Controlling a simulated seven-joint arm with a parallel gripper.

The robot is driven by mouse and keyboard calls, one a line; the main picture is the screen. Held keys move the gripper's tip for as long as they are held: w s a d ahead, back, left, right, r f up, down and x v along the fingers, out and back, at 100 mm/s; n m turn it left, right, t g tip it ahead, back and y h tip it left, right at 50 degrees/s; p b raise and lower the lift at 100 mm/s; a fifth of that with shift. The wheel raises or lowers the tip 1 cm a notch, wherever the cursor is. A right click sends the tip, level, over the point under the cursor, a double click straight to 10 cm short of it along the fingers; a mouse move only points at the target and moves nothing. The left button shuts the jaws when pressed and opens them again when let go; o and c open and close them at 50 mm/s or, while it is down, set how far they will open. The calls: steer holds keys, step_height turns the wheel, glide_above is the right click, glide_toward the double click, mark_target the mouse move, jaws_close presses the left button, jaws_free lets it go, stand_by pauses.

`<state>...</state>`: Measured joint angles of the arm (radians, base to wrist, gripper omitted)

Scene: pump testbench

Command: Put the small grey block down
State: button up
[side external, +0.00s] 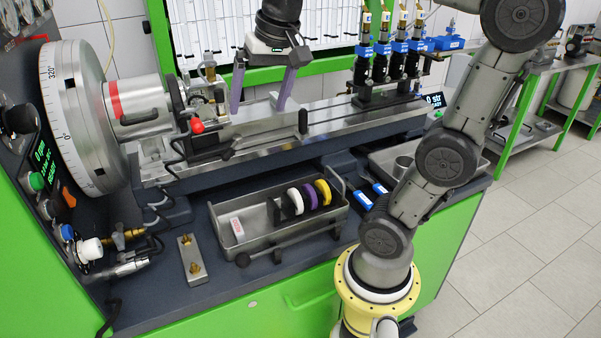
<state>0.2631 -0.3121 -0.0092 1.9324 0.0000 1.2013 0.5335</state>
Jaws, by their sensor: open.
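My gripper (259,106) is near the top middle, above the metal slide of the test bench (262,126). Its two purple-grey fingers are spread wide, pointing down, with nothing visible held between them. No separate small grey block can be told for sure on the slide below the fingers, where the metal is also grey. A grey metal plate with two brass fittings (191,257) lies on the dark bench top at the lower left; I cannot tell whether it is the block meant.
A metal tray (258,230) holds white, purple and yellow rings (322,191) and a red-and-white item. A large dial wheel (70,120) and clamp stand left of the slide. Injectors with blue clamps (400,47) stand right. Blue-handled tools (362,198) lie right of the tray.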

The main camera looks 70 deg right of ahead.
steer(key=s+a+f+n+t+y, duration=0.1)
steer(key=s+a+f+n+t, duration=0.1)
steer(key=s+a+f+n, duration=0.5)
steer(key=s+f+n, duration=0.2)
steer(key=s, duration=0.1)
steer(key=shift+f, duration=0.35)
stand_by(0.6)
